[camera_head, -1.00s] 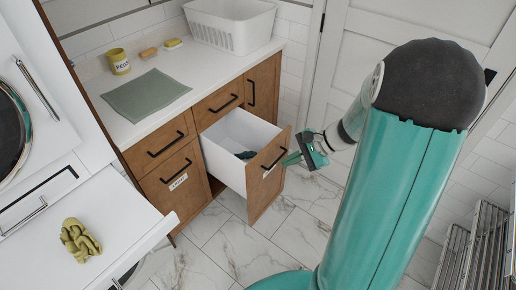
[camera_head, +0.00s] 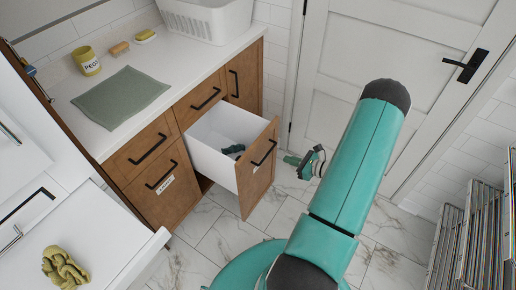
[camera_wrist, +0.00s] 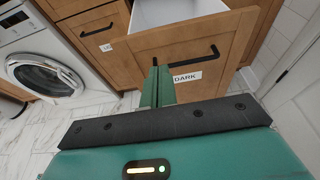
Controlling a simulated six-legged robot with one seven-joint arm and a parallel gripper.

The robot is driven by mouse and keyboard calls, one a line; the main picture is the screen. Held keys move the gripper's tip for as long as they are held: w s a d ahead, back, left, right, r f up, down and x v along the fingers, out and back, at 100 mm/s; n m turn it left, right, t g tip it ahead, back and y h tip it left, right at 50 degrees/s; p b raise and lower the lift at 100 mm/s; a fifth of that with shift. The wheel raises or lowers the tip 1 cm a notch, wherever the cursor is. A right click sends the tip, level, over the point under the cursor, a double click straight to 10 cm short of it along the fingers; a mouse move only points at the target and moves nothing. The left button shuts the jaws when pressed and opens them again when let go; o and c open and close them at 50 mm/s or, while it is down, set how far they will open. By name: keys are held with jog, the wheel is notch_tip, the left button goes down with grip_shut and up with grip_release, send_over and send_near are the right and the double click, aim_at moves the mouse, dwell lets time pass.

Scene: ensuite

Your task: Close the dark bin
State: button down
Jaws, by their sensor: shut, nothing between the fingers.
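The dark bin is a pull-out drawer with a brown wooden front (camera_head: 257,172) and a white inside (camera_head: 212,150). It stands open below the counter, with a dark cloth (camera_head: 233,149) in it. In the wrist view its front (camera_wrist: 225,42) carries a black handle (camera_wrist: 187,55) and a "DARK" label (camera_wrist: 187,77). My gripper (camera_head: 288,160) is just right of the drawer front in the head view. In the wrist view its green fingers (camera_wrist: 157,80) are together and empty, in front of the label's left end. I cannot tell whether they touch the front.
A closed labelled bin (camera_head: 161,184) is left of the open one. The counter (camera_head: 85,110) holds a green mat (camera_head: 121,97), a yellow pot (camera_head: 88,61) and a white basket (camera_head: 205,18). A white door (camera_head: 350,60) is behind my arm. Racks (camera_head: 470,240) stand at right.

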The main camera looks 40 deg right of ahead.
aim_at(254, 149)
jog(key=x, duration=1.3)
jog(key=shift+a+r, duration=0.1)
jog(key=shift+r, duration=0.25)
jog(key=shift+w+a, duration=0.1)
jog(key=shift+w, duration=0.35)
jog(key=shift+w, duration=0.15)
